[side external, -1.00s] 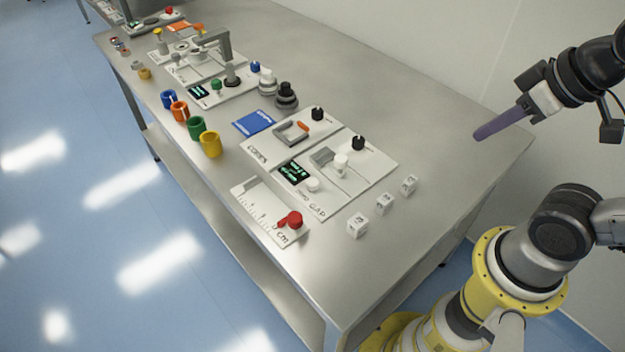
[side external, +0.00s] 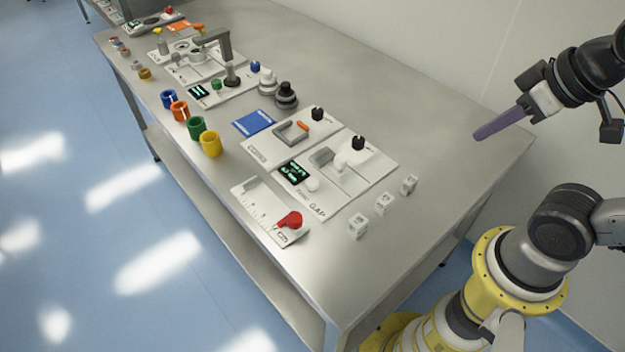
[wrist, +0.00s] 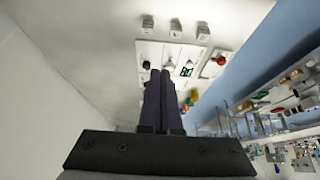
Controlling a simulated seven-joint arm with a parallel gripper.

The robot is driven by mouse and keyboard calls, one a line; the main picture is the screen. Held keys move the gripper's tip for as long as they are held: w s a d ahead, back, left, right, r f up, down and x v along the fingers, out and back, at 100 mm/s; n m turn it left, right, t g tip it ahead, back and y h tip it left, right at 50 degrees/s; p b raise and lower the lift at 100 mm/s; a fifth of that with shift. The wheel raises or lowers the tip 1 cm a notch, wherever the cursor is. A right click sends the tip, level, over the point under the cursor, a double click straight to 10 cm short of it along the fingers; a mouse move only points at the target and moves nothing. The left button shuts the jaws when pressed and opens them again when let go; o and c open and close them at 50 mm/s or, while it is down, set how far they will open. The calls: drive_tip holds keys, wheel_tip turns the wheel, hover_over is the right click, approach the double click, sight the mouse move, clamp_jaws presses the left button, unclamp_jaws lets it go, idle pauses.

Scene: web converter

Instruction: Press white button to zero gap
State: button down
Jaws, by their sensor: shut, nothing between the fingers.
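The gap panel (side external: 350,184) is a white plate on the metal table, lettered "GAP". It carries a green-lit display (side external: 294,172), a low round white button (side external: 312,184) beside it, a taller white knob (side external: 341,163) and a black knob (side external: 358,143). The display digits are too small to read surely. My gripper (side external: 478,136), with long dark purple fingers, is above the table's right end, apart from the panel and to its right. In the wrist view its fingers (wrist: 161,73) are together and empty, with the panel's display (wrist: 186,72) beyond them.
Several small white cubes (side external: 384,203) lie right of the panel. A white ruler plate (side external: 262,207) with a red knob (side external: 290,220) is at the front edge. A second panel (side external: 262,147) adjoins on the left. Coloured cups (side external: 210,145) stand further left.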

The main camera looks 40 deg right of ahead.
drive_tip(key=w+a+r+n+t+y, duration=0.15)
drive_tip(key=w+r+n+t, duration=0.3)
drive_tip(key=w, duration=0.55)
drive_tip(key=n+g, duration=0.1)
drive_tip(key=n, duration=0.6)
hover_over(317, 183)
wheel_tip(317, 183, down, 18)
drive_tip(key=shift+r, duration=0.25)
drive_tip(key=shift+y, duration=0.25)
drive_tip(key=shift+f, duration=4.4)
drive_tip(key=shift+f, duration=0.4)
